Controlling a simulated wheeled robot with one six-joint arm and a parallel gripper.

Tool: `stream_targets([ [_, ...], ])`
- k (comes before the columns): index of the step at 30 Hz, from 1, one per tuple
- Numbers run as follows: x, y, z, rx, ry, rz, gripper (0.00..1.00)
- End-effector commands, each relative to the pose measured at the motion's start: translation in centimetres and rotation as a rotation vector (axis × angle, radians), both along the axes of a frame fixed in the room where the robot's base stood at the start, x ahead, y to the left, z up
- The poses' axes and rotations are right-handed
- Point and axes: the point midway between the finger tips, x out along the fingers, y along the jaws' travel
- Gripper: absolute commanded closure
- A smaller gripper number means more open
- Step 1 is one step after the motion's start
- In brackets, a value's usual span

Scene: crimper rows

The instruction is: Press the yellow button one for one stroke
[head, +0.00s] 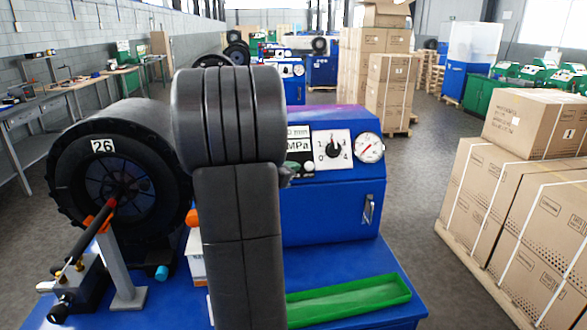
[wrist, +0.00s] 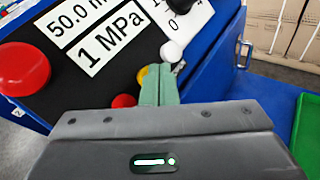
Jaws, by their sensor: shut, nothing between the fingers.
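The yellow button (wrist: 142,74) shows in the wrist view as a small sliver on the dark panel, mostly hidden by my fingers. My gripper (wrist: 160,70) is shut and empty, its pale green fingertips together right at the yellow button; I cannot tell whether they touch it. A white button (wrist: 171,50) is just above the fingertips, and a small red button (wrist: 123,101) is below left of them.
A large red button (wrist: 24,70) is at the panel's left. The machine has a dial knob (head: 333,149) and a gauge (head: 369,147). A green tray (head: 350,300) lies in front, and a black wheel marked 26 (head: 75,175) stands left. Boxes (head: 520,200) stand right.

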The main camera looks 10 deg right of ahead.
Motion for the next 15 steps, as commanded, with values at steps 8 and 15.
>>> stream_targets([
  [8,0.30,0.00,-0.25,0.000,0.000,0.000,1.00],
  [15,0.44,0.00,-0.33,0.001,0.001,0.000,1.00],
])
